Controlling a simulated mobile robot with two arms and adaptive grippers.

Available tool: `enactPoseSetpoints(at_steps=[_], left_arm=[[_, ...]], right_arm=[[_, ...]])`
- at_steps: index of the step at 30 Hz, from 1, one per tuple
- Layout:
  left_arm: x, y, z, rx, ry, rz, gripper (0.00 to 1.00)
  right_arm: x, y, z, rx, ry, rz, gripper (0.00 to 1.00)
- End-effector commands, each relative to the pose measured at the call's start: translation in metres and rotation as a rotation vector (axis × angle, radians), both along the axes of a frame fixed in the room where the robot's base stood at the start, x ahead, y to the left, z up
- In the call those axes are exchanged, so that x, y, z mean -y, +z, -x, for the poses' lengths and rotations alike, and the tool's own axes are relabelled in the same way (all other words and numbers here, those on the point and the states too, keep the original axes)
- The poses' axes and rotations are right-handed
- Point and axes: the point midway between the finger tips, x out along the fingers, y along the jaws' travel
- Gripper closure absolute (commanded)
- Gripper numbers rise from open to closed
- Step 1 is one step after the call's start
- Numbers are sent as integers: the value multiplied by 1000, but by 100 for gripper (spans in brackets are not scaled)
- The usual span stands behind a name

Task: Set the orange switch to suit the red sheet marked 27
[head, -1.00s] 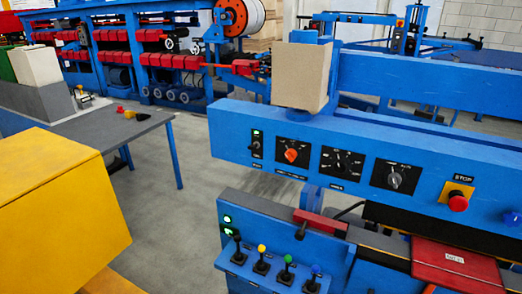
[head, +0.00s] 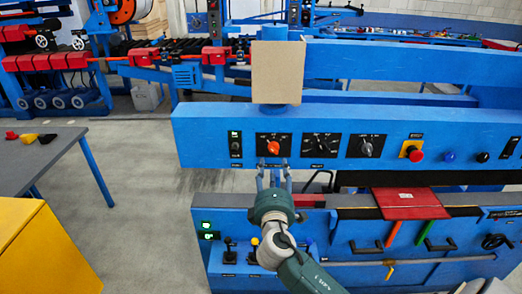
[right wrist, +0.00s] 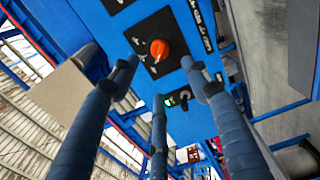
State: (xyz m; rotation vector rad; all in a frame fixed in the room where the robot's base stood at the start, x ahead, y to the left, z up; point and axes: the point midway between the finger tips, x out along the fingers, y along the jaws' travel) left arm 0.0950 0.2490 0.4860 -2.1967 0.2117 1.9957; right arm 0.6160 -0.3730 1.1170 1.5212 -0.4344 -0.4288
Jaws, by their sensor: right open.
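The orange switch (head: 272,147) is a round knob on a black plate on the blue panel. In the right wrist view the orange switch (right wrist: 160,49) shows just beyond the fingertips; its exact setting is too small to tell. My right gripper (head: 273,166) is open just in front of and below the switch. In the right wrist view my right gripper (right wrist: 158,76) has its fingers spread with nothing between them, and I see no contact with the knob. The red sheet (head: 410,203) lies on the lower machine at the right; its white label is unreadable. My left gripper is out of view.
Right of the switch are a black-plated dial (head: 320,146), a grey knob (head: 367,148) and the red stop button (head: 415,154). A beige box (head: 278,72) stands above the panel. Small levers (head: 229,252) are below. Open floor lies at the left.

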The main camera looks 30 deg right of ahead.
Motion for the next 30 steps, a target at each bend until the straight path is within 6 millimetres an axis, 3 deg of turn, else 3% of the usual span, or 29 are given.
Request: enactPoseSetpoints(at_steps=[8,15,21,29,30], left_arm=[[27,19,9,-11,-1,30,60],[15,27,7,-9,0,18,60],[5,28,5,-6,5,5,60],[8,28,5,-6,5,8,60],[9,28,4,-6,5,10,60]], right_arm=[[28,3,-44,-2,-1,1,53],[46,1,-75,-2,1,0,53],[52,-1,-85,-2,1,-2,53],[52,-1,-85,-3,2,-3,53],[52,-1,-85,-3,2,-3,61]])
